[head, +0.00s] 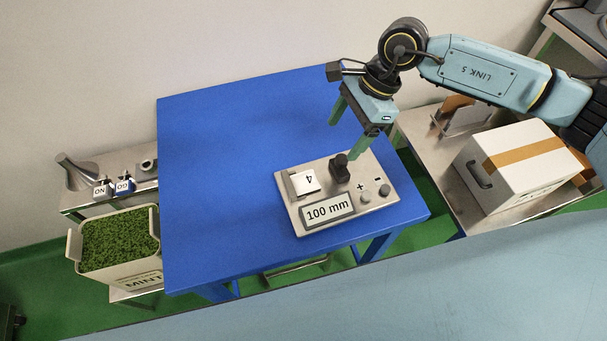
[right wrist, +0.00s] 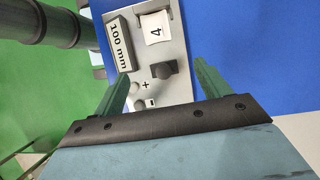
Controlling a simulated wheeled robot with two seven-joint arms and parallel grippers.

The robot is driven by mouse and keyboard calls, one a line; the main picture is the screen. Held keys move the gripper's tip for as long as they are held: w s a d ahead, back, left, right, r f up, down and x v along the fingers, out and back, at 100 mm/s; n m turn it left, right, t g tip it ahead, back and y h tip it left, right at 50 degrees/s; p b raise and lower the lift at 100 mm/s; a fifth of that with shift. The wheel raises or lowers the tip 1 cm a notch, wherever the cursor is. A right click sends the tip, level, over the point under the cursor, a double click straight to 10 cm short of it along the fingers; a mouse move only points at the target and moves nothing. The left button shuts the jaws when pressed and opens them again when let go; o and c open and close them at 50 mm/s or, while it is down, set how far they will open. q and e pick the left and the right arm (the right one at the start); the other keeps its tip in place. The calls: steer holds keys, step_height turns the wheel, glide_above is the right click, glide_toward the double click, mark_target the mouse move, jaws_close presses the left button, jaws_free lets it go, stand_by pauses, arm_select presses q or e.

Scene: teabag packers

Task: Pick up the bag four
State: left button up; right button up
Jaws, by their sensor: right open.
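Bag four, a small white bag marked 4 (head: 305,182), sits in a bracket at the upper left of a grey device (head: 289,215) on the blue table. In the right wrist view the bag (right wrist: 154,22) is at the top, beyond the fingertips. My right gripper (head: 345,142) is open and empty above the device's far edge, near its black knob (head: 340,170). In the right wrist view, the knob (right wrist: 162,77) shows between the fingers (right wrist: 161,69). The bag is apart from both fingers. My left gripper is not in view.
The blue table (head: 225,160) is clear left of the device. The device has a 100 mm display (head: 328,209) and plus and minus buttons. A mint bin (head: 120,270) stands lower left. A white box (head: 515,165) sits on a metal table at right.

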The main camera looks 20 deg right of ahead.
mark_target(315, 177)
steer(key=x, duration=1.2)
steer(key=shift+s+a+f, duration=0.15)
steer(key=shift+s+a, duration=0.05)
steer(key=shift+a, duration=0.2)
steer(key=c, duration=1.1)
